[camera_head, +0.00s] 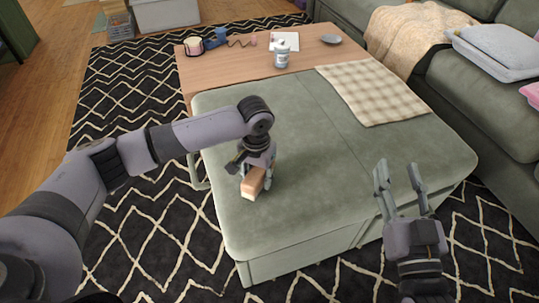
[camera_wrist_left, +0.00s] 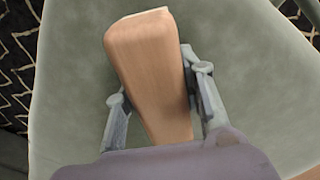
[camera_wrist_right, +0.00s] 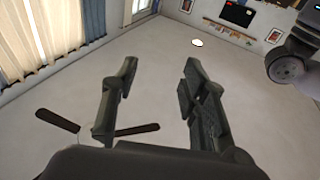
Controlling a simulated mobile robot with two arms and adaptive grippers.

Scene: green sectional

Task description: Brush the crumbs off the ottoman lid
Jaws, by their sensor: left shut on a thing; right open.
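The green ottoman lid (camera_head: 310,195) fills the middle of the head view, with a seam across it. My left gripper (camera_head: 258,170) is over the left part of the lid. It is shut on a wooden brush (camera_head: 253,183), a pale brown block. In the left wrist view the brush (camera_wrist_left: 150,70) sits between the two fingers (camera_wrist_left: 160,98), above the green fabric; whether it touches the lid I cannot tell. My right gripper (camera_head: 399,180) is open and empty near the lid's right front edge, fingers pointing up. No crumbs can be made out.
A checked cloth (camera_head: 372,92) lies on the lid's far right. Behind is a wooden tabletop (camera_head: 225,65) with a white jar (camera_head: 282,55), a blue cup (camera_head: 221,35) and a grey dish (camera_head: 331,39). A green sofa (camera_head: 480,110) stands right. A patterned rug (camera_head: 130,240) surrounds the ottoman.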

